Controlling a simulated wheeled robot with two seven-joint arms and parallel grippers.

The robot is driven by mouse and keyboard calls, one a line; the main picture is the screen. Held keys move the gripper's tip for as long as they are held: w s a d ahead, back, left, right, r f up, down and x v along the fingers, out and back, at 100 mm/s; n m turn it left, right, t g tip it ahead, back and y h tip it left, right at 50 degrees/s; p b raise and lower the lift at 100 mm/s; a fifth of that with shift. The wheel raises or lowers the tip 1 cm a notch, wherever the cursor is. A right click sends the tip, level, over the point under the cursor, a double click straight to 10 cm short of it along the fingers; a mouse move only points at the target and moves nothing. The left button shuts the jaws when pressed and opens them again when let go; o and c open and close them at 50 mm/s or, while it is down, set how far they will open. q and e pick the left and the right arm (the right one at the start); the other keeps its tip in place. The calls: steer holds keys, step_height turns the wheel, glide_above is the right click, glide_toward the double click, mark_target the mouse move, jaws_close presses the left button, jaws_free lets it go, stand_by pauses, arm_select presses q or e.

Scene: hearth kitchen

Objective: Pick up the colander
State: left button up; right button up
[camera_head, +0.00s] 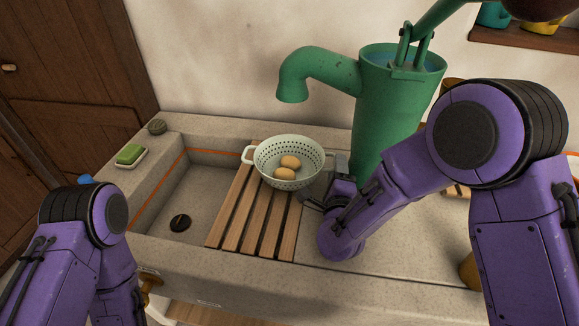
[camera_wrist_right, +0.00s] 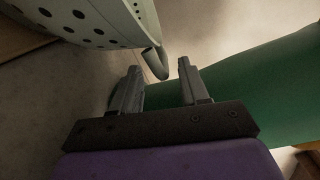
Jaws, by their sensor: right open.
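The colander (camera_head: 266,168) is pale green-white with round holes and holds two brown eggs (camera_head: 285,174). It sits upright on the wooden slatted rack (camera_head: 233,208) over the sink. A loop handle shows at its left rim. My right gripper (camera_head: 335,170) is at the colander's right side. In the right wrist view the gripper (camera_wrist_right: 156,85) is open, and the colander (camera_wrist_right: 95,22) fills the upper left. Its other handle (camera_wrist_right: 154,62) lies at or between the fingertips; I cannot tell if they touch it. My left arm shows at the lower left, but its gripper is out of view.
A green hand pump (camera_head: 385,110) stands close behind my right gripper. The stone sink (camera_head: 180,205) has an open basin left of the rack. A green soap bar (camera_head: 130,154) lies on a dish at the left. Bare counter (camera_head: 385,250) lies at the right front.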

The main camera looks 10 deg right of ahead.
steer(key=w, duration=0.4)
steer(key=shift+d+r+p, duration=0.15)
steer(key=shift+r+p, duration=0.05)
steer(key=shift+p, duration=0.2)
jaws_close()
steer(key=shift+r, duration=0.2)
